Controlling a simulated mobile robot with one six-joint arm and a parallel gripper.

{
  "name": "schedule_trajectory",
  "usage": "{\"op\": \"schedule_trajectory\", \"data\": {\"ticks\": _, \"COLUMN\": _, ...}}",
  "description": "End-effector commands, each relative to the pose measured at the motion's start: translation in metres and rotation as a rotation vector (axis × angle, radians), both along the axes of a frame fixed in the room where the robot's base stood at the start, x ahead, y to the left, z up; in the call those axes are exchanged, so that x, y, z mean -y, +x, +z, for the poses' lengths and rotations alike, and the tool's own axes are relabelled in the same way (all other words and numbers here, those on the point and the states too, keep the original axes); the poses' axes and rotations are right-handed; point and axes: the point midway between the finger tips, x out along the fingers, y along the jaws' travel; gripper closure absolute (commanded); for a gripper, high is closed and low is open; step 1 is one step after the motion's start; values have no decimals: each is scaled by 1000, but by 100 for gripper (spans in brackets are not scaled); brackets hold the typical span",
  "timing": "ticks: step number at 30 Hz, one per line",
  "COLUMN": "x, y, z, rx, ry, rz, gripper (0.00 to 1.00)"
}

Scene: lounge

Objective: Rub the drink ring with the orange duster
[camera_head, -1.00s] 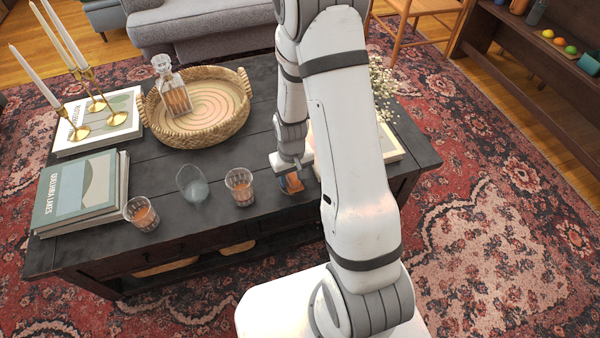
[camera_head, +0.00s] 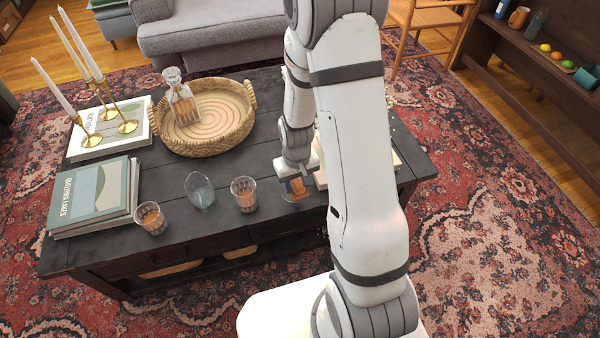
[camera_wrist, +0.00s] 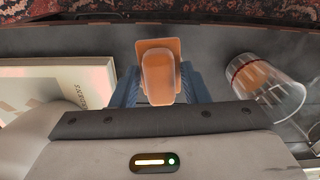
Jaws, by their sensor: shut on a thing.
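My gripper (camera_wrist: 160,90) is shut on the orange duster (camera_wrist: 160,75), which sits between its blue-grey fingers in the wrist view. In the head view the duster (camera_head: 296,187) is low over the dark table's front part, right of a drink glass (camera_head: 243,194). I cannot tell whether it touches the wood. A faint pale curved outline (camera_head: 285,196) shows beside the duster; it may be the drink ring, but the gripper and duster partly cover it. No ring is clear in the wrist view.
The nearest glass also shows in the wrist view (camera_wrist: 268,85), close to the duster. A pale book (camera_wrist: 60,85) lies on the other side. A clear vessel (camera_head: 199,190), another glass (camera_head: 150,218), stacked books (camera_head: 92,195), candlesticks and a woven tray (camera_head: 240,128) stand further left.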

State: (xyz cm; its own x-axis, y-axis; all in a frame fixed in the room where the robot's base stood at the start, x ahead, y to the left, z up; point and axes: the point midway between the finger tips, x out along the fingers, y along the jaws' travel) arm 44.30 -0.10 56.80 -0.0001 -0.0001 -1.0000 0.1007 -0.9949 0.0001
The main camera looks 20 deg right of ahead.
Motion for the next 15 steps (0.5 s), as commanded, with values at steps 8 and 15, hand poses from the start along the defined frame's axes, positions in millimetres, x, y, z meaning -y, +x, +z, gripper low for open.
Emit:
{"op": "schedule_trajectory", "data": {"ticks": 8, "x": 0, "y": 0, "z": 19, "rx": -1, "ry": 0, "rz": 1, "gripper": 77}}
{"op": "schedule_trajectory", "data": {"ticks": 15, "x": -1, "y": 0, "z": 18, "rx": -1, "ry": 0, "rz": 1, "gripper": 77}}
